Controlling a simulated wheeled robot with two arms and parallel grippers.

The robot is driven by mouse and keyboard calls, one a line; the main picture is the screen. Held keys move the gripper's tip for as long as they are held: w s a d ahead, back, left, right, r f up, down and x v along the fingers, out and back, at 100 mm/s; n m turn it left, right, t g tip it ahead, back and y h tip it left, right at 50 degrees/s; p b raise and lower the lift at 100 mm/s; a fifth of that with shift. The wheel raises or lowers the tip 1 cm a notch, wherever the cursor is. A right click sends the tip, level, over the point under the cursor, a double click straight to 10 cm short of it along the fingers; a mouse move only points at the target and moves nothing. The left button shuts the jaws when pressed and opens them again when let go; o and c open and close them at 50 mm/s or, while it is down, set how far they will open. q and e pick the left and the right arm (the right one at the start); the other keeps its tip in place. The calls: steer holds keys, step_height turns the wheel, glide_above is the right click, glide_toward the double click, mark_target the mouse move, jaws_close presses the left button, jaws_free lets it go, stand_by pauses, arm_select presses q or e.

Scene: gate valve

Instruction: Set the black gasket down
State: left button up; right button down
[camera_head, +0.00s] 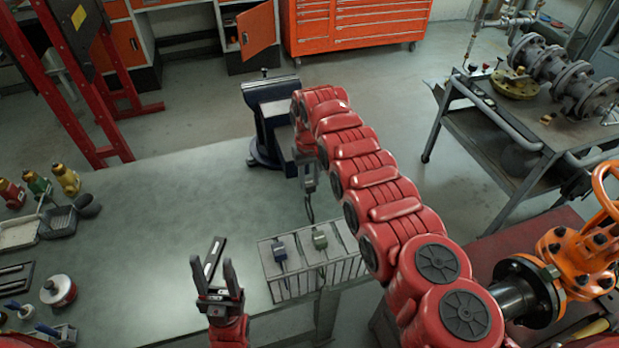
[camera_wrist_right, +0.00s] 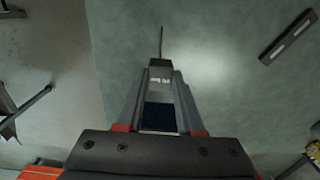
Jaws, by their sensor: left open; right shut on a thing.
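My right gripper (camera_head: 308,182) is shut on a piece with a small grey block end (camera_wrist_right: 160,74) and a thin dark strip (camera_wrist_right: 162,42). I take this piece to be the black gasket (camera_head: 309,209), seen nearly edge-on, so its full shape is hidden. It hangs below the fingers, above the workbench, behind the slotted rack and in front of the vise. My left gripper (camera_head: 212,278) is open and empty, fingers pointing up, near the bench's front edge.
A dark vise (camera_head: 268,104) stands behind. A dark slotted bar (camera_wrist_right: 285,38) lies on the workbench (camera_head: 160,215). An orange valve (camera_head: 575,255) stands right. The bench's middle is clear.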

steer(key=shift+f, duration=0.2)
steer(key=c, duration=0.5)
jaws_free()
steer(key=shift+c, duration=0.2)
steer(key=shift+r, duration=0.1)
